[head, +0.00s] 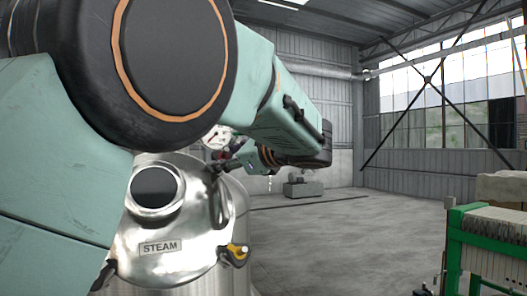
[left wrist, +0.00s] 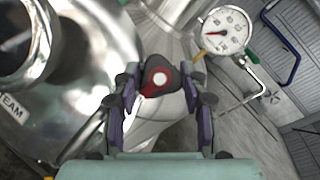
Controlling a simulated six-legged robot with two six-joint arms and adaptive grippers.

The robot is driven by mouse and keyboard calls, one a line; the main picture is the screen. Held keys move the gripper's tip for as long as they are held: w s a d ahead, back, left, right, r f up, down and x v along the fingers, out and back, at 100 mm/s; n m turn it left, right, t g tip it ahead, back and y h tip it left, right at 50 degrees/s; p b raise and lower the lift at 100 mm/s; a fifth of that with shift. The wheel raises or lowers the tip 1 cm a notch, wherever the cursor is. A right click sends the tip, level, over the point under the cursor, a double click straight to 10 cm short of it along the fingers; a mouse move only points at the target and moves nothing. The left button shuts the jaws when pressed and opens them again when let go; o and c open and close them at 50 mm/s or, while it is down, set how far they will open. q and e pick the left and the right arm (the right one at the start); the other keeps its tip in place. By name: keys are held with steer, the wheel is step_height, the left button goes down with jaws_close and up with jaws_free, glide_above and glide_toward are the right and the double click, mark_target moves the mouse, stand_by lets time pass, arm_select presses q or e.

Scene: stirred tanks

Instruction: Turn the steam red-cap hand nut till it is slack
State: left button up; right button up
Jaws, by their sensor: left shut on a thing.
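The steam tank's domed steel lid (head: 185,225) carries a STEAM plate (head: 160,247). The steam red-cap hand nut (left wrist: 159,78) shows in the left wrist view, a dark knob with a red top and a pale centre. My left gripper (left wrist: 160,88) is shut on this nut, with one finger on each side of it. In the head view my left gripper (head: 226,165) reaches the far edge of the lid, and my arm hides part of the tank. The nut's threads are hidden. My right gripper is in neither view.
A pressure gauge (left wrist: 225,31) stands close to the right of the gripper, with a thin pipe below it. A yellow-marked hand nut (head: 236,254) sits on the lid's near right edge. A green-framed filter stack (head: 454,250) stands at right. The floor between is clear.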

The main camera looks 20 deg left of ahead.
arm_select(q)
steer(key=n+p, duration=0.1)
steer(key=n+g+p, duration=0.1)
steer(key=n, duration=0.1)
steer(key=n+g+p, duration=0.1)
steer(key=shift+w+r+h, duration=0.1)
steer(key=shift+r+h, duration=0.2)
steer(key=shift+r, duration=0.05)
steer(key=n+g+h+p, duration=0.1)
steer(key=n, duration=0.2)
steer(key=shift+g+p, duration=0.3)
steer(key=shift+p, duration=0.05)
steer(key=n+g+h, duration=0.1)
steer(key=n, duration=0.2)
steer(key=shift+f, duration=0.1)
steer(key=shift+a+n+h, duration=0.1)
steer(key=shift+n+h, duration=1.1)
steer(key=shift+n, duration=0.5)
steer(key=o, duration=1.1)
steer(key=shift+o, duration=0.2)
